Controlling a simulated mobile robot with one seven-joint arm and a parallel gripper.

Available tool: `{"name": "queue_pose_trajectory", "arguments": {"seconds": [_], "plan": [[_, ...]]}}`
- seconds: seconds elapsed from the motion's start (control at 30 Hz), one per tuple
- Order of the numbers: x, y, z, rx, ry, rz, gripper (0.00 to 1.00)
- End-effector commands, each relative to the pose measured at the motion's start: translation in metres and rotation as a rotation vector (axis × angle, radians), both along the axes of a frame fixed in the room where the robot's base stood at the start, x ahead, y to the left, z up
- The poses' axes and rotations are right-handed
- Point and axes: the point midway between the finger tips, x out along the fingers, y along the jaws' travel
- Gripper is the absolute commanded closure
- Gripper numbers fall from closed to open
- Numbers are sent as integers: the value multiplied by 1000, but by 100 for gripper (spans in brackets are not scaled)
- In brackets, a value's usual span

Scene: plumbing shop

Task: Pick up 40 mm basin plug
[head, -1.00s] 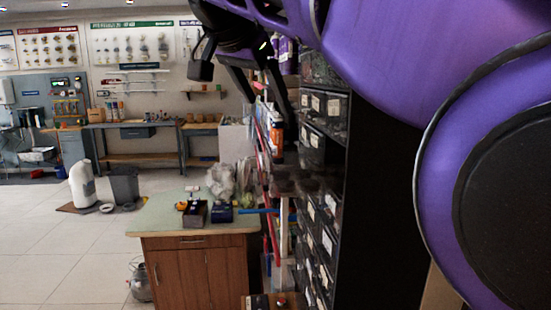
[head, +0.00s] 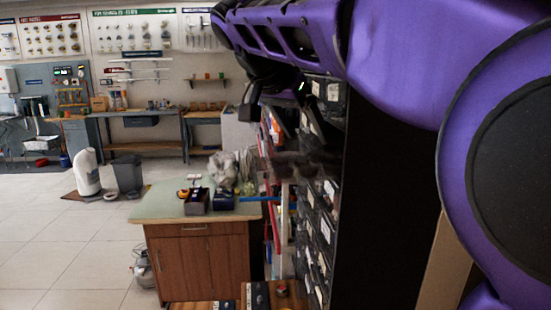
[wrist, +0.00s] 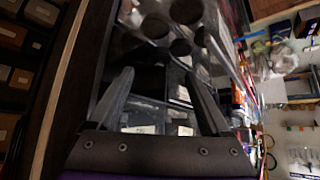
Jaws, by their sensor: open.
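I cannot make out the 40 mm basin plug for certain in either view. Small items lie at the bottom edge of the head view: a dark box with a pale round piece (head: 259,296) and a reddish-brown round piece (head: 281,288), too small to identify. My gripper (wrist: 158,84) is open in the wrist view, its two dark fingers apart with nothing held between them. Beyond the fingers are dark drawers with white labels. In the head view my gripper is dark and partly hidden beside the drawer rack (head: 322,225).
A green-topped wooden cabinet (head: 160,207) stands left of the rack, with a dark box (head: 197,201) and clear bags (head: 224,167) on it. A black side panel (head: 385,200) is close on the right. Open tiled floor (head: 70,240) lies to the left.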

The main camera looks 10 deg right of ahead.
Motion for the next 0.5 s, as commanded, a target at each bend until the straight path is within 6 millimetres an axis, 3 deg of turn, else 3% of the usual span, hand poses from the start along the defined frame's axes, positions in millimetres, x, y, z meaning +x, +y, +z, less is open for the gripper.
{"name": "queue_pose_trajectory", "arguments": {"seconds": [0.5], "plan": [[27, -28, -44, 0, -1, 1, 18]]}}
